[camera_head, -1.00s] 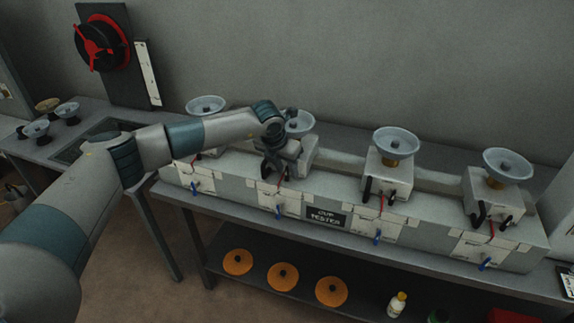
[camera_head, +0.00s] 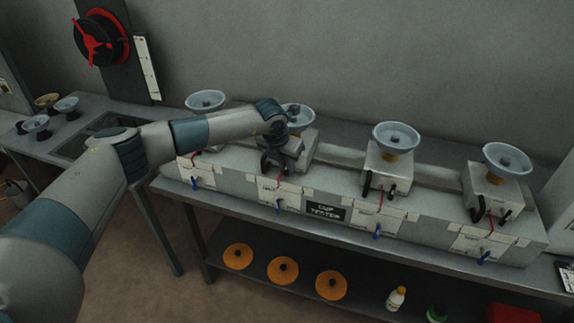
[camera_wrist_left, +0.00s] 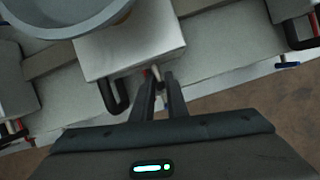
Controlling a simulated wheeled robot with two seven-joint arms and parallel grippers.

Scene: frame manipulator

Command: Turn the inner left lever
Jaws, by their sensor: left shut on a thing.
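A grey tester bench labelled CUP TESTER (camera_head: 326,211) carries a row of box units with bowl-shaped cups on top. My left gripper (camera_head: 273,168) is at the front of the inner left unit (camera_head: 304,148), below its cup (camera_head: 297,115). In the left wrist view, the gripper (camera_wrist_left: 163,92) points at the front of this unit (camera_wrist_left: 132,42). Its fingers are shut on the inner left lever, of which only a small tip (camera_wrist_left: 156,72) shows between them. A black loop handle (camera_wrist_left: 114,96) sits just left of the fingers, apart from them. My right gripper is not in view.
The other units carry cups, such as the inner right cup (camera_head: 396,138) and far right cup (camera_head: 507,160). Blue switches, such as one (camera_head: 278,205) below my gripper, hang along the front. Orange discs (camera_head: 283,270) and bottles (camera_head: 397,299) lie on the lower shelf.

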